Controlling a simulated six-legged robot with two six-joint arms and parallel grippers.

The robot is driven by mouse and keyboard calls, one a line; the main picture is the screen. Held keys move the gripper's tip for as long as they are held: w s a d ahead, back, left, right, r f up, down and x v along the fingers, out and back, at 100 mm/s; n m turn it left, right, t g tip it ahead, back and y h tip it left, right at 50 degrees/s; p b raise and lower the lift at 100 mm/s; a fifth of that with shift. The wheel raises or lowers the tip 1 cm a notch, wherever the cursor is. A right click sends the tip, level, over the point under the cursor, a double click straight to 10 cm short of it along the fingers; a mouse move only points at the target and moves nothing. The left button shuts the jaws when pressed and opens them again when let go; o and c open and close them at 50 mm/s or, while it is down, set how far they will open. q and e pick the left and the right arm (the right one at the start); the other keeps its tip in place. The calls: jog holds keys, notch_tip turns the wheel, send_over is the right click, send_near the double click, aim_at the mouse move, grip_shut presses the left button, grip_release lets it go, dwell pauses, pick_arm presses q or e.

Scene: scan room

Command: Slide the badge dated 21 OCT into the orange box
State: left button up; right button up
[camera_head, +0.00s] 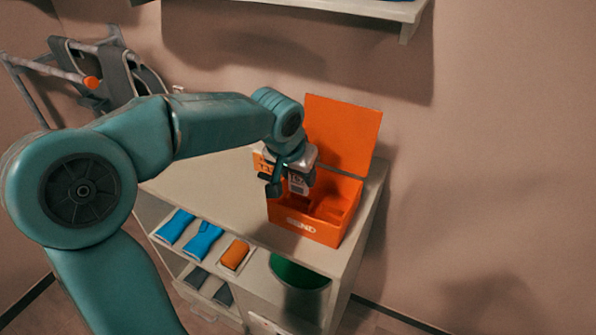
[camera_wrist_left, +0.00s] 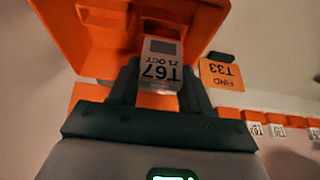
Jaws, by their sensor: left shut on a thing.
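The badge (camera_wrist_left: 162,66) reads T67 and 21 OCT, upside down in the left wrist view. My left gripper (camera_wrist_left: 158,85) is shut on it. In the head view my left gripper (camera_head: 288,180) holds the badge (camera_head: 298,186) over the orange box (camera_head: 305,228), whose hinged lid (camera_head: 342,132) stands open behind. The badge hangs roughly upright; I cannot tell whether its lower end is inside the box. The orange box (camera_wrist_left: 110,30) also fills the upper left of the left wrist view. My right gripper is not in view.
An orange card (camera_wrist_left: 221,74) marked FIND T33 stands beside the box. Several orange pieces with white labels (camera_wrist_left: 275,128) line up at right in the wrist view. The cabinet (camera_head: 210,190) has blue items (camera_head: 190,230) and a green bin (camera_head: 298,275) below.

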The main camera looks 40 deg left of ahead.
aim_at(299, 181)
pick_arm(q)
jog(key=shift+w+f+b, duration=0.1)
jog(key=shift+f+b, duration=1.1)
jog(key=shift+f, duration=0.35)
jog(key=o, duration=1.1)
jog(key=shift+d, duration=0.15)
jog(key=shift+r, duration=0.1)
